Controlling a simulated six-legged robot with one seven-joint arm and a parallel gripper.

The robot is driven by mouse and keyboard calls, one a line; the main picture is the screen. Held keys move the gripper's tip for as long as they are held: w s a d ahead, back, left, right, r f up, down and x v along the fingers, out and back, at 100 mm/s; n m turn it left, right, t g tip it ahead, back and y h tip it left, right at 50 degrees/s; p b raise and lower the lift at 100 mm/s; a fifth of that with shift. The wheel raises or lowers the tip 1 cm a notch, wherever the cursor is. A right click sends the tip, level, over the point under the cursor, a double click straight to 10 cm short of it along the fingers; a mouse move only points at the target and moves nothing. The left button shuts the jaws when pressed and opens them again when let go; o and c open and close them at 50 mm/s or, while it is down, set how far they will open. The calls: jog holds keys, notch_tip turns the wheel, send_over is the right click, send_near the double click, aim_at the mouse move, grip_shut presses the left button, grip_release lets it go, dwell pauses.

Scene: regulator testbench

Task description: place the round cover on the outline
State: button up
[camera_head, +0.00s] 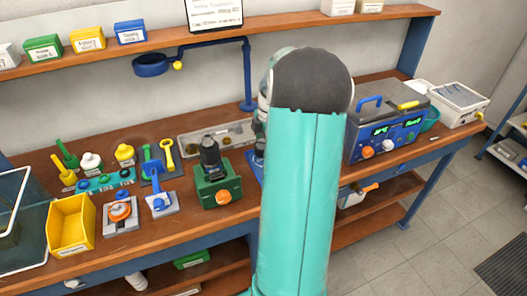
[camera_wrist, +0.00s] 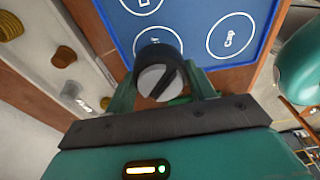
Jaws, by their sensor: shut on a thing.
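In the wrist view my gripper (camera_wrist: 160,92) is shut on the round cover (camera_wrist: 157,78), a short dark cylinder with a grey, slotted end face. The blue mat (camera_wrist: 192,48) with white outlines lies beyond it. The cover overlaps a circular outline (camera_wrist: 158,29) in the picture and hides its lower part. A circle labelled "Cap" (camera_wrist: 230,36) is clear to the right. I cannot tell whether the cover touches the mat.
A pale parts tray (camera_wrist: 84,78) with brown round pieces lies left of the mat; it also shows in the head view (camera_head: 190,147). A green fixture (camera_head: 218,190) stands left of my arm, and a blue test unit (camera_head: 385,135) stands right. Small tools crowd the bench's left side.

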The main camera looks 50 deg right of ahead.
jog(key=shift+d+f, duration=0.1)
jog(key=shift+f, duration=1.45)
jog(key=shift+f, duration=0.2)
jog(key=o, duration=0.7)
jog(key=r, duration=0.4)
jog(key=d+r, duration=0.1)
jog(key=r, duration=0.3)
jog(key=s+r, duration=0.1)
jog(key=r, duration=0.3)
jog(key=shift+d+r, duration=0.15)
jog(key=shift+d, duration=0.1)
